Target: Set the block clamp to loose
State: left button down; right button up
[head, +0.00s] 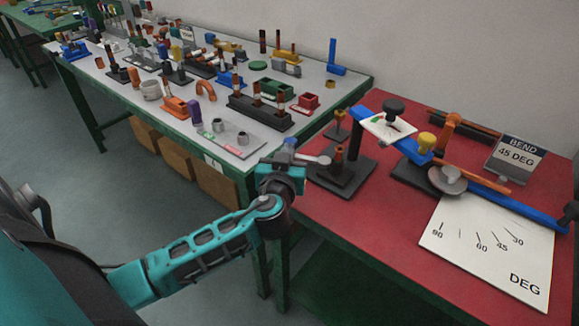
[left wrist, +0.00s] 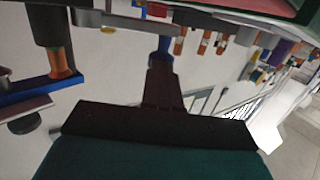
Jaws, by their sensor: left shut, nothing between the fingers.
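A white plate (head: 386,127) with a green mark and a red mark sits on the left end of the blue bender frame (head: 366,115). A black round knob (head: 393,106) stands above the plate. This looks like the block clamp, but its lettering is too small to read. In the left wrist view a dark disc (left wrist: 25,123) beside a blue bar (left wrist: 40,88) seems to be the same knob, seen upside down. My left gripper (head: 318,160) is shut and empty, left of the plate and apart from it. My right gripper is not in view.
A dark stepped stand (head: 342,178) with copper-coloured pins is close beside my left gripper. A yellow knob (head: 426,140), a DEG dial plate (head: 490,250) and a BEND 45 DEG sign (head: 515,155) are on the red table (head: 375,250). The grey table (head: 110,85) behind is crowded.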

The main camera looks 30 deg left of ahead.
pick_arm(q)
jog(key=m+h, duration=0.1)
jog(key=w+a+h, duration=0.1)
jog(key=m+t+h, duration=0.1)
jog(key=shift+w+a+m+h, duration=0.25)
jog(key=shift+m+h, duration=0.05)
jog(key=shift+w+b, duration=0.15)
jog(key=shift+b, duration=0.15)
jog(key=shift+w+a, duration=0.2)
jog(key=shift+w, duration=0.2)
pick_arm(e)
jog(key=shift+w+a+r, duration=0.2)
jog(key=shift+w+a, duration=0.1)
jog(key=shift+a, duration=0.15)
pick_arm(q)
jog(key=shift+r, duration=0.1)
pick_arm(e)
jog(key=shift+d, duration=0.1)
pick_arm(q)
jog(key=shift+a+h, duration=0.1)
jog(key=shift+h, duration=0.2)
